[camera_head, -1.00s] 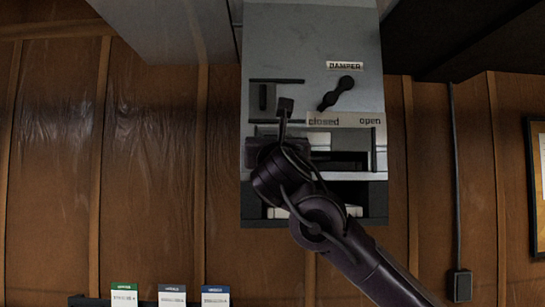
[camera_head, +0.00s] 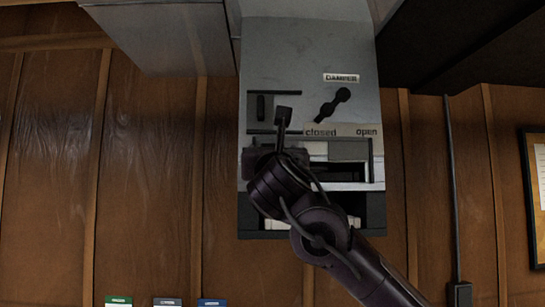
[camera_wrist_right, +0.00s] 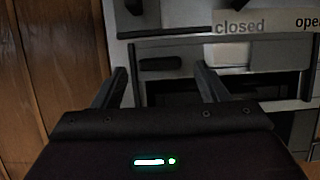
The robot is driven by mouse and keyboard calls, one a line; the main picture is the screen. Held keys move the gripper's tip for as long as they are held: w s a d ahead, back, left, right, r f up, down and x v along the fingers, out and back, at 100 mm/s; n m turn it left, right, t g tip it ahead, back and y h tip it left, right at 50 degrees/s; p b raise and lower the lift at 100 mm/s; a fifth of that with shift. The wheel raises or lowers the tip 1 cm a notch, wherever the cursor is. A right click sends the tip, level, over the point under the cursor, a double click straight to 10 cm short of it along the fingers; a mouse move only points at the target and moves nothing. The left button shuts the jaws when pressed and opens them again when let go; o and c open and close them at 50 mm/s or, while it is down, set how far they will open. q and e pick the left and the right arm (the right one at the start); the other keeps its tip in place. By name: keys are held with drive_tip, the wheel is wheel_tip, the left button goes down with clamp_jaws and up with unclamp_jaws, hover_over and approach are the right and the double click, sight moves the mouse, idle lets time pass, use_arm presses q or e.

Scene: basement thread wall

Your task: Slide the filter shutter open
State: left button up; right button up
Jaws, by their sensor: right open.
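A grey metal wall unit (camera_head: 300,60) fills the centre of the head view. A lower slide frame under the "closed / open" strip (camera_head: 343,131) holds a grey panel (camera_head: 348,150); the wrist view shows a dark handle (camera_wrist_right: 160,63) at its left. A smaller slider (camera_head: 260,107) sits between two short rails at upper left. No label shows which of them is the filter shutter. My right gripper (camera_wrist_right: 160,85) is open, its fingers left and right of the dark handle in the picture; I cannot tell contact. It hides the frame's left part in the head view. My left gripper is out of view.
A damper lever (camera_head: 333,102) on the unit slants down toward "closed", under a DAMPER label (camera_head: 341,77). A dark opening lies below the grey panel. Several small cards (camera_head: 168,301) stand at the bottom left. A cable and box (camera_head: 459,293) run down the right wall.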

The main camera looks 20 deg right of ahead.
drive_tip(key=b+v, duration=0.2)
drive_tip(key=v, duration=0.4)
drive_tip(key=shift+b, duration=0.3)
